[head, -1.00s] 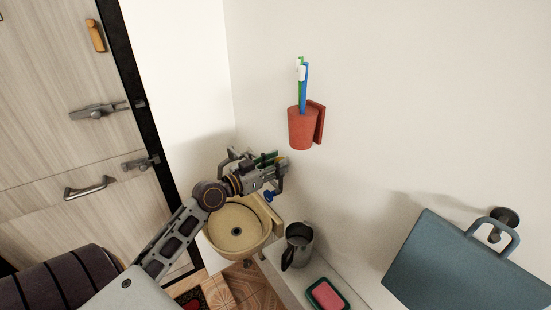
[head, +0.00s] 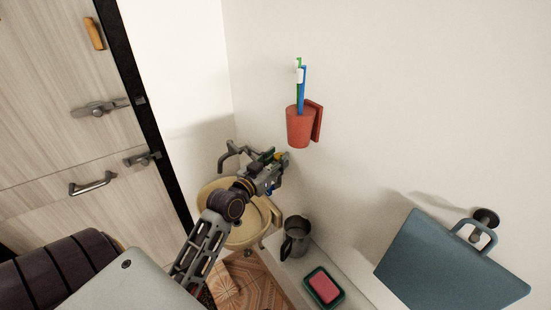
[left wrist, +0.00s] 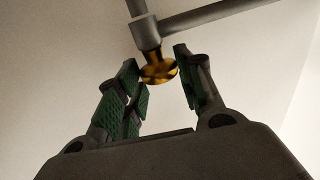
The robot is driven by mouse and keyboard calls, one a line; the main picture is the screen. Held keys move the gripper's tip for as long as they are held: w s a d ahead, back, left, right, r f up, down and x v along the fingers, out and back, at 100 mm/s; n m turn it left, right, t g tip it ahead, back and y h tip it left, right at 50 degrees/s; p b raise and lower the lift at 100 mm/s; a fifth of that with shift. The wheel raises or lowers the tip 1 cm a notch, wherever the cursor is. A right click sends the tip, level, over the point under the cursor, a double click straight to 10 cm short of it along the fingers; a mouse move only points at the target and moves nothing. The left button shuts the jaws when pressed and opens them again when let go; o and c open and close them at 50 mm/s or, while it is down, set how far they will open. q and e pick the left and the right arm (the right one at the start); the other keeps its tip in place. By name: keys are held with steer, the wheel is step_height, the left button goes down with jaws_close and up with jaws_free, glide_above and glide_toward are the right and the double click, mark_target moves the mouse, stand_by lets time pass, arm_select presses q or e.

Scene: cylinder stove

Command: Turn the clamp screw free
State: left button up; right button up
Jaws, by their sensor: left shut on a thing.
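The clamp screw's round yellow-and-black knob (left wrist: 158,72) sits at the end of a grey metal stem in the left wrist view. My left gripper (left wrist: 163,78) has its green-padded fingers on either side of the knob and is shut on it. In the head view my left gripper (head: 276,168) is by the wall above the basin, and a small yellow patch (head: 281,156) shows at its tips. The rest of the clamp is largely hidden there by the gripper. My right gripper is not in view.
A tan basin (head: 240,239) with a grey tap (head: 229,151) lies below my gripper. A grey jug (head: 296,238) and a soap dish (head: 341,300) stand on the shelf. A red toothbrush cup (head: 299,127) is on the wall. A blue board (head: 450,265) hangs at right.

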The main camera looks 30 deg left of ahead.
arm_select(q)
steer(key=shift+d+n+y, duration=0.2)
steer(key=shift+n+y, duration=0.8)
steer(key=shift+y, duration=0.6)
steer(key=o, duration=1)
steer(key=shift+c, duration=0.2)
steer(key=s+d, duration=0.1)
steer(key=s, duration=0.6)
steer(key=shift+s, duration=0.2)
steer(key=shift+o, duration=0.2)
